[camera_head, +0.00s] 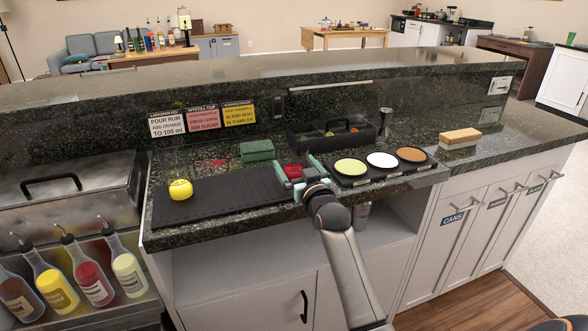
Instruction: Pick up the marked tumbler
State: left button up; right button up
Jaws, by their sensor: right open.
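My right gripper (297,169) is over the counter at the right end of the black ribbed mat (230,198), with its pale green fingers spread apart. A small red thing (293,171) shows between or just behind the fingers. The gripper partly hides it, so I cannot tell whether it is the marked tumbler or whether the fingers touch it. No mark on a tumbler can be made out. A metal cup (386,121) stands at the back, right of the dark caddy. My left gripper is not in view.
A yellow lemon-like fruit (180,189) sits on the mat's left part. A green sponge-like block (257,150) lies behind the mat. A black tray (427,169) with green, white and brown rounds is close right of the gripper. The dark caddy (330,134) and raised ledge stand behind.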

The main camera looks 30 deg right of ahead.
jog(key=shift+w+d, duration=0.1)
jog(key=shift+w, duration=0.5)
jog(key=shift+c, duration=0.2)
jog(key=c, duration=1.4)
